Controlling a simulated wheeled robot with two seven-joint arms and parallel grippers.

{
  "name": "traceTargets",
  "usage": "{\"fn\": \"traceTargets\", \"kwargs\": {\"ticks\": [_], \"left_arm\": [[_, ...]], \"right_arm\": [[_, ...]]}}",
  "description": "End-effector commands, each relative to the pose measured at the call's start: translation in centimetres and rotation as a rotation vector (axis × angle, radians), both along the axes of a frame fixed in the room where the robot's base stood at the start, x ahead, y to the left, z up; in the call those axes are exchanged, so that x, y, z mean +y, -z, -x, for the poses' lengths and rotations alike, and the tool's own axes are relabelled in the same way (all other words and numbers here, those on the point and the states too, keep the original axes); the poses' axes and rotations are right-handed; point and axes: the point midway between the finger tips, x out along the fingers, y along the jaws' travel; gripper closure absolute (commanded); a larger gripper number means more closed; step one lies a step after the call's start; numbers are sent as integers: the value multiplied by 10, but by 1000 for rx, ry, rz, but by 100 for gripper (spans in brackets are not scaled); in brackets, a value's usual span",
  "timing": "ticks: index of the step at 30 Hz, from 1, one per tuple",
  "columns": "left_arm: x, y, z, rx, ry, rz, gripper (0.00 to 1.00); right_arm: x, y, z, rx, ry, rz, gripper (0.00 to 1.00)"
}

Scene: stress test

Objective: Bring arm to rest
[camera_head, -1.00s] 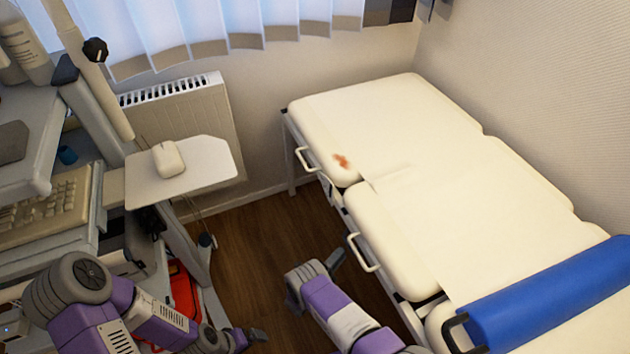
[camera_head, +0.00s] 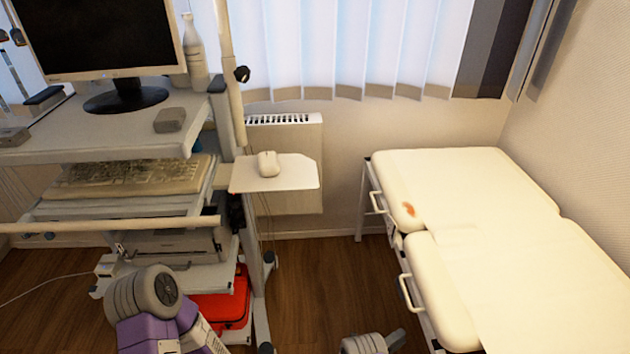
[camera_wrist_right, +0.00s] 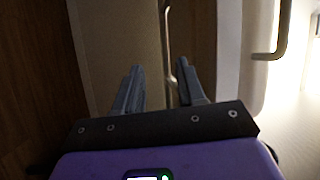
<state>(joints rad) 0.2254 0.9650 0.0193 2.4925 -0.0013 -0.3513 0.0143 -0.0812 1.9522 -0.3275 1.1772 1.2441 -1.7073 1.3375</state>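My right gripper (camera_head: 395,338) is at the bottom edge of the head view, over the floor just left of the examination couch (camera_head: 510,235). The right wrist view shows its two grey fingers (camera_wrist_right: 158,85) spread apart with nothing between them. A metal rail or tube and a pale panel lie beyond the fingers there. My left arm shows at the lower left of the head view, in front of the computer cart. Its gripper is outside the picture.
The computer cart (camera_head: 40,150) carries a monitor (camera_head: 100,35), a keyboard (camera_head: 130,178) and a small side shelf (camera_head: 300,178) with a white mouse (camera_head: 268,163). A red case (camera_head: 222,305) sits low on it. Wooden floor (camera_head: 330,285) is free between cart and couch.

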Motion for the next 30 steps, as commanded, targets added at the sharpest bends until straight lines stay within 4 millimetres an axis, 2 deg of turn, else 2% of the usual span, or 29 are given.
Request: {"fn": "traceTargets", "kwargs": {"ticks": [1,9,13,16,20,24,27,30], "left_arm": [[0,-5,-1,-3,0,-1,0],[0,-19,-1,-3,0,0,0],[0,-28,-1,-3,0,0,0],[0,-38,-1,-3,0,0,0],[0,-52,-1,-3,0,0,0],[0,-66,-1,-3,0,0,0],[0,-73,-1,-3,0,0,0],[0,-77,-1,-3,0,0,0]], "right_arm": [[-4,-4,-5,54,-11,-18,60],[-10,2,-17,427,-135,-115,60],[-2,3,-15,673,-263,-175,60],[16,-2,-3,909,-436,-226,60],[58,-21,32,1212,-763,-257,60],[110,-64,92,1460,-1197,-213,60],[139,-98,138,1564,-1489,-136,60],[156,-125,174,1615,-1704,-56,60]]}}
